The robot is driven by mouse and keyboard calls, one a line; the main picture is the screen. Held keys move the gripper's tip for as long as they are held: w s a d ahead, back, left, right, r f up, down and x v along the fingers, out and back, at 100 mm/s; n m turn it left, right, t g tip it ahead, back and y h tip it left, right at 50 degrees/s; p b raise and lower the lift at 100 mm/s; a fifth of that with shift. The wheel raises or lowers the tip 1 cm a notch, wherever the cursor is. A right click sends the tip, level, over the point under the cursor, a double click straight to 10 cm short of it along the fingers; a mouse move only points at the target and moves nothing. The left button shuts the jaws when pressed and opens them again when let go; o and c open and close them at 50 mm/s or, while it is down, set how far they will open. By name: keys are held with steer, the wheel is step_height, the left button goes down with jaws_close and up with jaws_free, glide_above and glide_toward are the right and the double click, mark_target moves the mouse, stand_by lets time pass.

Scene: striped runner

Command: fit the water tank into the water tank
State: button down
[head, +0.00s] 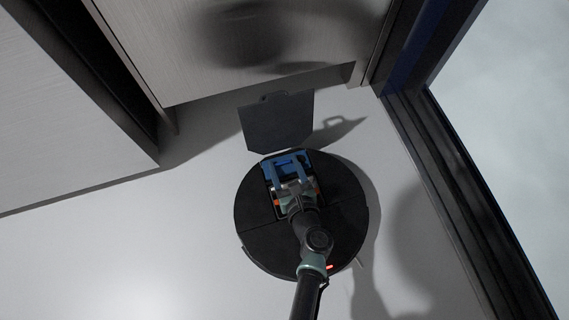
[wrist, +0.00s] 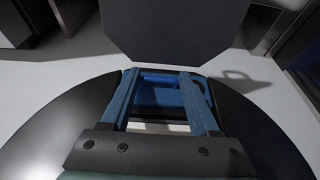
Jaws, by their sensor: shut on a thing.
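The blue water tank (head: 287,159) is at the far side of the round black robot vacuum (head: 262,228), in or just over its open bay. In the wrist view the tank (wrist: 160,96) shows between the fingers, with a pale strip on its near side. My gripper (head: 288,176) is shut on the tank, one finger at each side. I cannot tell how deep the tank sits, because the fingers and wrist hide much of the bay. The vacuum's dark lid (head: 279,121) stands open beyond the tank.
A pale wood cabinet (head: 250,50) stands close behind the lid, and another panel (head: 70,110) is at the left. A dark frame (head: 430,150) runs along the right. The light floor (head: 130,250) is clear at the left.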

steer(key=shift+f+b, duration=0.5)
steer(key=shift+f, duration=0.55)
steer(key=shift+c, duration=2.1)
jaws_free()
steer(key=o, duration=0.4)
steer(key=p+v, duration=0.3)
steer(key=v, duration=0.3)
steer(key=p+v, duration=0.4)
steer(key=v, duration=0.2)
steer(key=shift+r, duration=0.25)
steer(key=shift+s+d+p, duration=0.15)
steer(key=shift+s+p, duration=0.15)
steer(key=shift+s, duration=0.1)
